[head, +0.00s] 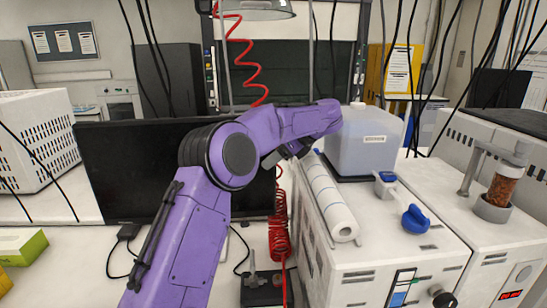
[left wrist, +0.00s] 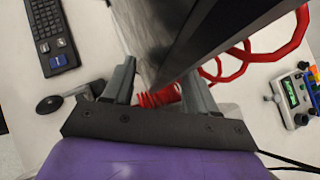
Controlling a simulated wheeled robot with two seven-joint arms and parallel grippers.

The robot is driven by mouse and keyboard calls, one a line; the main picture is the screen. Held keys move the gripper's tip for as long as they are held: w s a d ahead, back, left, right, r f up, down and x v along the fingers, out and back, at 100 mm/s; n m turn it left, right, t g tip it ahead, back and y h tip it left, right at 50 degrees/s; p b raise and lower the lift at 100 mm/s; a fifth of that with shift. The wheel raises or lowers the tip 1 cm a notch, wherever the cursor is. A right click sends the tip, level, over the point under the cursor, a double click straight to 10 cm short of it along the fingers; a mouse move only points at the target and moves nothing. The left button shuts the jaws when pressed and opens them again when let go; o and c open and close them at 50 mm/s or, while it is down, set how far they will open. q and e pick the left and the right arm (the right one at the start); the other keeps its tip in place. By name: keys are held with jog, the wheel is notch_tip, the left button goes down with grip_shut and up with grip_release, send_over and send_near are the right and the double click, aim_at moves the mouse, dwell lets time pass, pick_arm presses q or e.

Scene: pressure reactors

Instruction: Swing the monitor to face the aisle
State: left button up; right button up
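The monitor (head: 130,170) is a wide black panel standing on the bench at left centre in the head view, its screen towards me. My purple left arm crosses in front of its right part. My left gripper (head: 272,159) is at the monitor's right side edge, mostly hidden by the arm. In the left wrist view the gripper (left wrist: 158,75) is open, with one grey finger on each side of the monitor's dark edge (left wrist: 205,40). I cannot tell whether either finger touches it. My right gripper is in neither view.
A red coiled hose (head: 279,225) hangs close to the monitor's right edge. A white machine (head: 390,240) with a paper roll (head: 328,195) and a plastic tank (head: 365,140) stands right of it. A keyboard (left wrist: 50,35) shows in the wrist view. A white vented box (head: 38,135) stands left.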

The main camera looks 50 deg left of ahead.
pick_arm(q)
jog(key=v, duration=1)
jog(key=shift+d+r, duration=0.2)
jog(key=shift+d, duration=0.05)
jog(key=shift+w, duration=0.1)
